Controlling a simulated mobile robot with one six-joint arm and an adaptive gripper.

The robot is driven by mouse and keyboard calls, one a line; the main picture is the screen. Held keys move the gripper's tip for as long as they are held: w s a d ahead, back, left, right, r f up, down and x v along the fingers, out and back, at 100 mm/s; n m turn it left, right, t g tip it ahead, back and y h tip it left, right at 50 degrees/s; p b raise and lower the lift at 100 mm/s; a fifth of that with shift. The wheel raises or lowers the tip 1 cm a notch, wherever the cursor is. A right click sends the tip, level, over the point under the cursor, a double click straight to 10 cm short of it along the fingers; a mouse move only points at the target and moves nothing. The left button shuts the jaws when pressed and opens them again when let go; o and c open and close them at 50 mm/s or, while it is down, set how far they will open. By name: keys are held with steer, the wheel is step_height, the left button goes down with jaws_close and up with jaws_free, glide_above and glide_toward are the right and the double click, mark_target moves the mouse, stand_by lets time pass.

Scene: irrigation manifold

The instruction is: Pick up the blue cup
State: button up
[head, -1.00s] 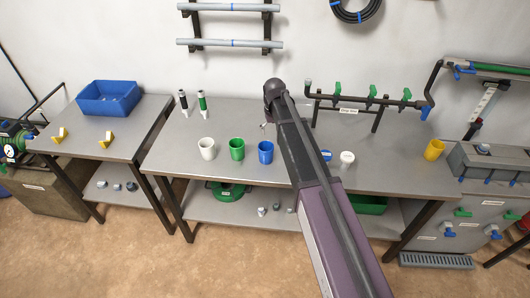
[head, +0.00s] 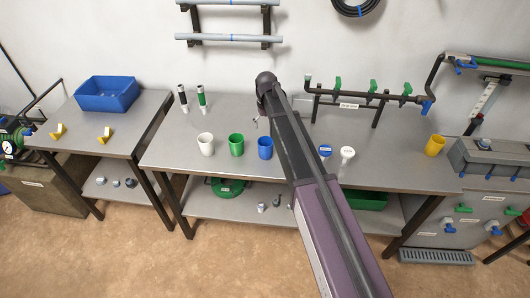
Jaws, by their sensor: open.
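The blue cup (head: 265,148) stands upright on the middle grey bench, just left of my arm. A green cup (head: 236,145) and a white cup (head: 206,144) stand in a row to its left. My arm reaches up over the bench from the lower right. My gripper (head: 258,122) shows only as a small part below the arm's end, above and behind the blue cup in the picture. It is open, empty and apart from the cup. Most of it is hidden behind the arm.
A yellow cup (head: 435,145) stands at the bench's right end. A blue disc (head: 325,151) and a white round item (head: 347,154) lie right of my arm. A pipe manifold (head: 370,92) with green valves and two dark cylinders (head: 201,96) stand farther back.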

mark_target(266, 137)
steer(key=shift+f+b, duration=3.2)
steer(key=shift+f, duration=0.3)
steer(key=shift+f, duration=0.1)
steer(key=shift+s+a+f+b, duration=0.1)
steer(key=shift+a+f+b, duration=0.05)
steer(key=shift+f+b, duration=2.45)
steer(key=shift+r, duration=0.15)
steer(key=c, duration=0.7)
